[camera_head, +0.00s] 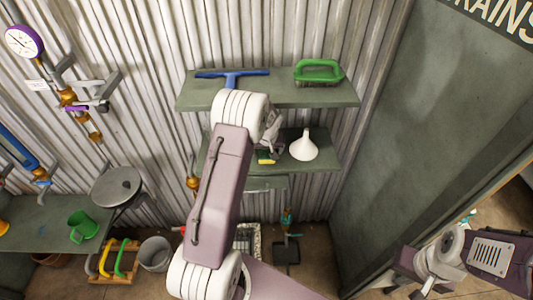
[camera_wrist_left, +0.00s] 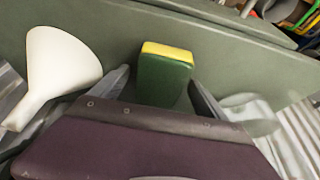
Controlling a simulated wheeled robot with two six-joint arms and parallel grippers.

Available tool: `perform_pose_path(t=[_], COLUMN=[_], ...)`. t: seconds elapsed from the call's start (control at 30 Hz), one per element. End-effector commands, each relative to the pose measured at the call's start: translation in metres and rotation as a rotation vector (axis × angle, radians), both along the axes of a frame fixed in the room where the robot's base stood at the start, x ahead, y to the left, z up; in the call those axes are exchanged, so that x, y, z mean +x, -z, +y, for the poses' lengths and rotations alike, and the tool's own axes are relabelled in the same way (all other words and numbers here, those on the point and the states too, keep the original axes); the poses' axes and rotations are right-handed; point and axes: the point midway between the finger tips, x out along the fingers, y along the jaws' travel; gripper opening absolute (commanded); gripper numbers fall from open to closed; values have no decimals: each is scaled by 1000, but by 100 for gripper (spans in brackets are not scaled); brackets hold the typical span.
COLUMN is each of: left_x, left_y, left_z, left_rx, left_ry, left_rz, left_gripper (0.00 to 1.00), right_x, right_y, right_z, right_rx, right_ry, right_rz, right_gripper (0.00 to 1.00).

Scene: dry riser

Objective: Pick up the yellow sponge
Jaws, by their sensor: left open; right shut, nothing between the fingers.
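The sponge (camera_head: 265,157), yellow on one face and green on the body, lies on the lower green shelf, partly hidden by my left arm in the head view. In the left wrist view the sponge (camera_wrist_left: 165,75) shows between the fingers of my left gripper (camera_wrist_left: 162,88). This left gripper (camera_head: 268,150) is open, one finger to each side of the sponge; I cannot tell whether either touches it. My right gripper (camera_head: 408,287) is shut and empty at the lower right, far from the sponge.
A white funnel (camera_head: 304,146) stands on the same lower shelf (camera_head: 325,163), close to the sponge. The upper shelf (camera_head: 300,96) above holds a blue squeegee (camera_head: 232,76) and a green brush (camera_head: 319,71). A grey-green panel (camera_head: 400,130) stands to the right.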

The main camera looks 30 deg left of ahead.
Motion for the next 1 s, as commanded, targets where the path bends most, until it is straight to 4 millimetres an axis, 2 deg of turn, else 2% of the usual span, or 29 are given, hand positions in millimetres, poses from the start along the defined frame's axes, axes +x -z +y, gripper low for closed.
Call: perform_pose_path(t=[0.1,0.13,0.3,0.37,0.6,0.73,0.8,0.83,1.0], left_x=[0,0,0,0,0,0,1,-2,-37], left_y=[0,0,0,0,-1,-9,-1,-2,-1], left_z=[0,0,0,0,0,0,0,-2,-24], left_rx=[0,0,0,0,0,0,0,1,1], left_ry=[0,0,0,0,0,1,-1,1,4], left_rz=[0,0,0,0,0,1,-3,-2,-1], left_gripper=[85,82,34,21,21,21,21,21,21], right_x=[0,0,0,0,0,0,0,0,0], right_y=[0,0,0,0,-1,-12,7,9,30], right_z=[0,0,0,0,0,0,0,0,0], right_rx=[0,0,0,0,0,0,0,0,0], right_ry=[0,0,0,0,0,0,0,0,0], right_rz=[0,0,0,0,0,0,-1,0,0], right_gripper=[0,0,0,0,0,0,0,0,0])
